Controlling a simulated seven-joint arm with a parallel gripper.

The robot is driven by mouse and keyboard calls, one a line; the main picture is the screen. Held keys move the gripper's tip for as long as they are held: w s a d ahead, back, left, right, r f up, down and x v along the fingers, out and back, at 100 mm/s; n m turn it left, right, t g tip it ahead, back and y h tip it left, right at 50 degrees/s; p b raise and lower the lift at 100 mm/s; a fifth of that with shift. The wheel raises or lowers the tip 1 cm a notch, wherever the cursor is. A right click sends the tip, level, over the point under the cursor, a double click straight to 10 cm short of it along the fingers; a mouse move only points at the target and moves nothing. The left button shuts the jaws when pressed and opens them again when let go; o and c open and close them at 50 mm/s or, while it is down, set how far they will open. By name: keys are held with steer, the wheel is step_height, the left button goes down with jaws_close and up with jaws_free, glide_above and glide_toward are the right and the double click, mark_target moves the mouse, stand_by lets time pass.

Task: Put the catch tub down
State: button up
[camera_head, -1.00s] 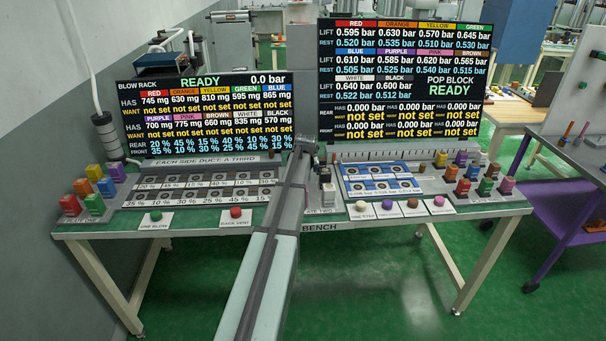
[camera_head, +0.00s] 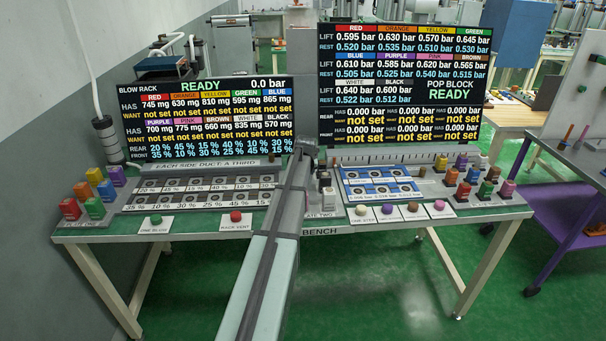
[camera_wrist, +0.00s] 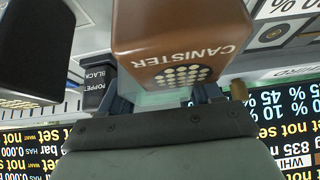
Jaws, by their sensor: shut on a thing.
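In the wrist view my gripper (camera_wrist: 165,102) is shut on a pale, see-through piece, which I take to be the catch tub (camera_wrist: 160,98); only a small part of it shows between the fingers. A large brown canister (camera_wrist: 150,40), lettered CANISTER and dotted with pale holes, fills the view just beyond the fingers and covers much of the tub. I cannot tell whether tub and canister touch. In the head view my arm reaches over the middle of the bench, and it hides the tub and the fingers.
A black canister (camera_wrist: 35,45) stands close on the wrist view's left, near a block labelled BLACK POPPET (camera_wrist: 97,82). The bench (camera_head: 390,218) carries coloured blocks on both sides, a blue rack (camera_head: 368,193) and two screens (camera_head: 205,115) behind. A small brown peg (camera_wrist: 239,90) is near one finger.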

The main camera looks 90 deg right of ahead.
step_height(320, 180, up, 9)
steer(key=shift+r, duration=0.15)
